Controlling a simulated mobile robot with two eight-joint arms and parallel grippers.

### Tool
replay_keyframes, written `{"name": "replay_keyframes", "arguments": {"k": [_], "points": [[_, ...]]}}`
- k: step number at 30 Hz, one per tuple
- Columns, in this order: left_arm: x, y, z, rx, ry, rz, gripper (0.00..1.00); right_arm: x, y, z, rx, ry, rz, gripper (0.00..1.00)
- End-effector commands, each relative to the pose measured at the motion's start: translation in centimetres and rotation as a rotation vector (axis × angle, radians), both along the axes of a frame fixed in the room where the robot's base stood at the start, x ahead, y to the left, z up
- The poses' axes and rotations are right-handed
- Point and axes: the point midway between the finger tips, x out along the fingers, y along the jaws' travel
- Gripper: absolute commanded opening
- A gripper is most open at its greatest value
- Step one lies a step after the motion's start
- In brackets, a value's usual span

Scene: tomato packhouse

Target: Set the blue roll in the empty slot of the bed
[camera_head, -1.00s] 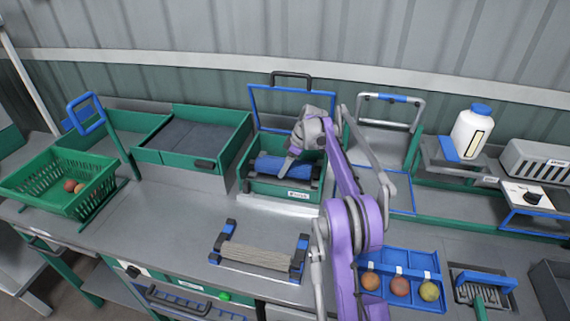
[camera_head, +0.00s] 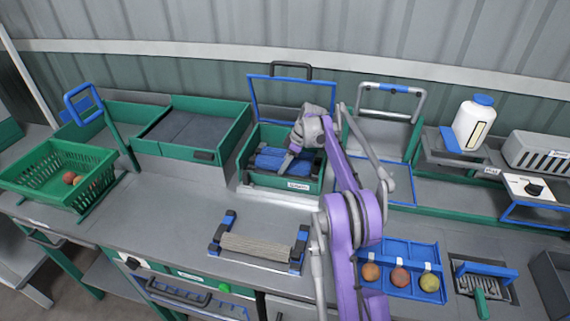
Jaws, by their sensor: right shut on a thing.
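The blue roll (camera_head: 272,161) lies across the inside of the green bed (camera_head: 258,179), a box with a raised blue-framed lid at the back. My right gripper (camera_head: 293,152) reaches down into the bed from the right and is shut on the roll near its right part. The fingers and the gripper body hide part of the roll and the back of the bed. I cannot tell whether the roll touches the slot below it. A beige roll (camera_head: 258,247) lies in a black and blue cradle on the bench in front. My left gripper is not in view.
Green trays (camera_head: 182,135) stand left of the bed, with a green basket (camera_head: 55,172) of tomatoes farther left. A blue tray (camera_head: 398,252) with tomatoes is at front right. A white bottle (camera_head: 474,122) stands at back right. The bench left of the cradle is clear.

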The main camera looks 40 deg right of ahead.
Motion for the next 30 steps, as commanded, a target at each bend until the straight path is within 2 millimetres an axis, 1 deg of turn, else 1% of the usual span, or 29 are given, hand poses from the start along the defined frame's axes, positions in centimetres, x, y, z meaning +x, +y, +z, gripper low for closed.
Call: {"name": "replay_keyframes", "arguments": {"k": [8,29,30], "points": [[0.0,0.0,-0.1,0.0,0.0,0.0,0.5,0.0,0.0,-0.1,0.0,0.0,0.0,0.0],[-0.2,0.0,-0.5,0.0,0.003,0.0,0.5,0.0,0.0,-1.2,0.0,0.0,0.0,0.0],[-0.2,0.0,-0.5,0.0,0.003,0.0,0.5,0.0,0.0,-1.2,0.0,0.0,0.0,0.64]]}}
